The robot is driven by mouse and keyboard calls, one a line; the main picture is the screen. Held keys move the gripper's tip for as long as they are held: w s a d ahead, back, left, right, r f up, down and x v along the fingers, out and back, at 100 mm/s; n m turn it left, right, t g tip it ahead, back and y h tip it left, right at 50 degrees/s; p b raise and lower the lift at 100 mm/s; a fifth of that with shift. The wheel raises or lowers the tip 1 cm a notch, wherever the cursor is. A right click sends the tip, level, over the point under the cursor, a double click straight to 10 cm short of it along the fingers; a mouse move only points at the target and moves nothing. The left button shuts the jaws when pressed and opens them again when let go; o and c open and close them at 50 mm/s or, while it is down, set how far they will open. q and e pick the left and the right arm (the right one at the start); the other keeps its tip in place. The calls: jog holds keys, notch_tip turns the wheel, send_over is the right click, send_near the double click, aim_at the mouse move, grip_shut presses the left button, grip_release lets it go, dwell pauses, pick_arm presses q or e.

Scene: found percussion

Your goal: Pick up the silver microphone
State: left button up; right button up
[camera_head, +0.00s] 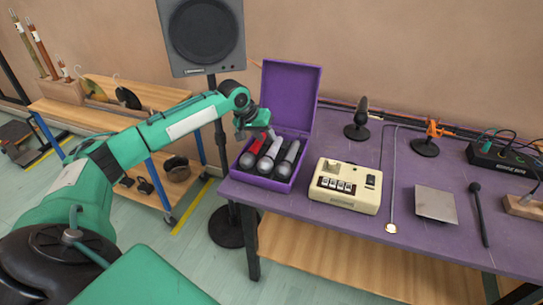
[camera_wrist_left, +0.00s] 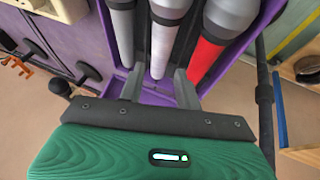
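Three microphones lie side by side in an open purple case (camera_head: 268,182) on the table: a red one (camera_head: 257,146), a pale silver-white one (camera_head: 272,152) in the middle and a darker grey one (camera_head: 290,156). The middle one looks most like the silver microphone. My left gripper (camera_head: 267,133) is over the handle end of the middle microphone. In the left wrist view its two fingers (camera_wrist_left: 161,88) are apart, one on each side of the pale handle (camera_wrist_left: 161,50). The grey (camera_wrist_left: 122,38) and red (camera_wrist_left: 204,58) microphones lie outside the fingers. My right gripper is not in view.
The case lid (camera_head: 290,95) stands open behind the microphones. A cream box with switches (camera_head: 345,188) sits right of the case. Beyond it are a thin rod, a metal plate (camera_head: 436,203) and microphone stands (camera_head: 426,145). A speaker (camera_head: 203,35) stands behind my left arm.

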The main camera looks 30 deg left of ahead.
aim_at(273, 146)
pick_arm(q)
jog(key=shift+x, duration=1)
jog(key=x, duration=0.4)
jog(key=shift+d+f+p, duration=0.1)
jog(key=shift+f+p, duration=0.2)
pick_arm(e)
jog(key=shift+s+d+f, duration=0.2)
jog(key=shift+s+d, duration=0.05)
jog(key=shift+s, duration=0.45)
pick_arm(q)
grip_shut()
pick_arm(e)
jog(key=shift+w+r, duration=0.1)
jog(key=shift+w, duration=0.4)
